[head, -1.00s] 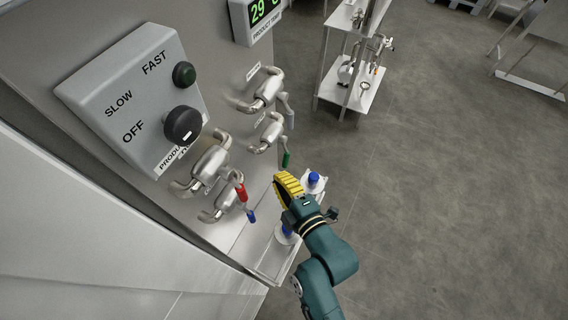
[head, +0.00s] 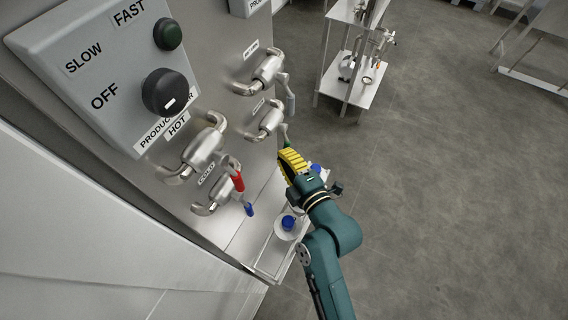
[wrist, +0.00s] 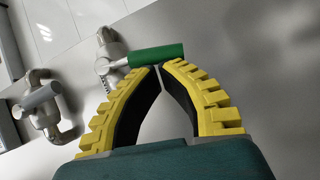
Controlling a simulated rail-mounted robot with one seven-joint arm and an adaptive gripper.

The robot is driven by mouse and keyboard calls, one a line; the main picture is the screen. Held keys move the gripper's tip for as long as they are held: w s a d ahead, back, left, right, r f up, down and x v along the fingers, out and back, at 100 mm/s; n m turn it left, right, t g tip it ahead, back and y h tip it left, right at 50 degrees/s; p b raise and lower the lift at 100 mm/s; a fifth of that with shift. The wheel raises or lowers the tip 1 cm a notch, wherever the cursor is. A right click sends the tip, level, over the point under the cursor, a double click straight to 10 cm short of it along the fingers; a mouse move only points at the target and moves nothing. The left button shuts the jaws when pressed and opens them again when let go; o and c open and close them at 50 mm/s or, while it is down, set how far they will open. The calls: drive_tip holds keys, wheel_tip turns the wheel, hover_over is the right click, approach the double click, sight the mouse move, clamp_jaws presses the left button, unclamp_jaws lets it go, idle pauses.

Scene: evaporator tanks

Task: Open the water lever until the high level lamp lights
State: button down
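A lever with a green handle (head: 284,133) is on the lower of the two right-hand valves on the steel panel; its label is too small to read. In the wrist view the green handle (wrist: 157,55) lies crosswise just beyond my fingertips. My gripper (head: 290,158) has yellow ribbed fingers and is beside the handle in the head view. In the wrist view my gripper (wrist: 160,67) has its tips together, with nothing seen between them. Whether they touch the handle is unclear. I see no lamp labelled high level.
A red handle (head: 237,178) and a blue handle (head: 249,209) belong to the HOT and COLD valves. A grey-handled valve (head: 268,70) is above the green one. Open floor lies right.

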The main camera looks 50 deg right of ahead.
drive_tip(key=d+f+n+t+b, duration=0.1)
drive_tip(key=n+b, duration=0.1)
drive_tip(key=b, duration=0.6)
drive_tip(key=shift+w+d+h, duration=0.1)
drive_tip(key=shift+w+h, duration=0.05)
drive_tip(key=shift+h, duration=0.25)
drive_tip(key=shift+r, duration=0.1)
